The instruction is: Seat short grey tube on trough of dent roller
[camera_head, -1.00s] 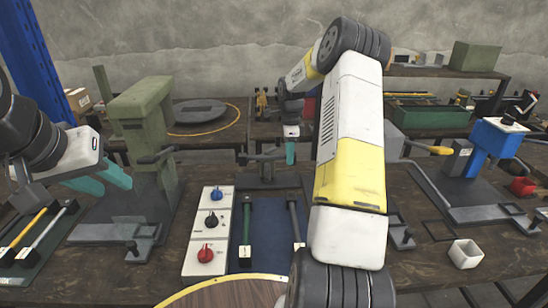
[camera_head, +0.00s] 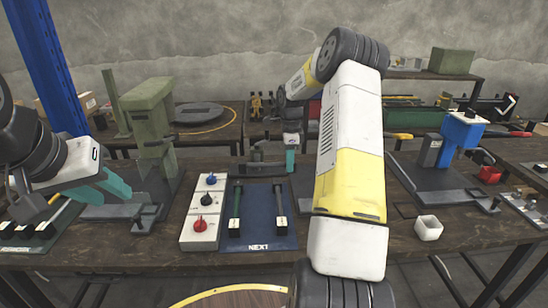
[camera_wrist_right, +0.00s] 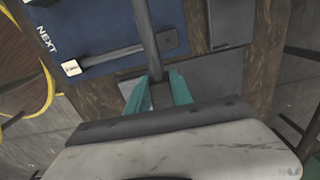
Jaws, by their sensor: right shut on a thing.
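My right gripper (camera_head: 290,160) is shut on a grey tube (camera_wrist_right: 145,32), which runs leftward in the head view, level, above the far end of the blue mat. The tube's far end is cut off in the wrist view, where the teal fingers (camera_wrist_right: 158,90) close around it. A dark grey bench fixture (camera_head: 256,155), probably the dent roller, stands behind the mat; its trough cannot be made out. My left gripper (camera_head: 92,190) is open and empty, above the left press's base.
A green press (camera_head: 152,120), a blue press (camera_head: 462,130) and a white cup (camera_head: 428,228) stand around.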

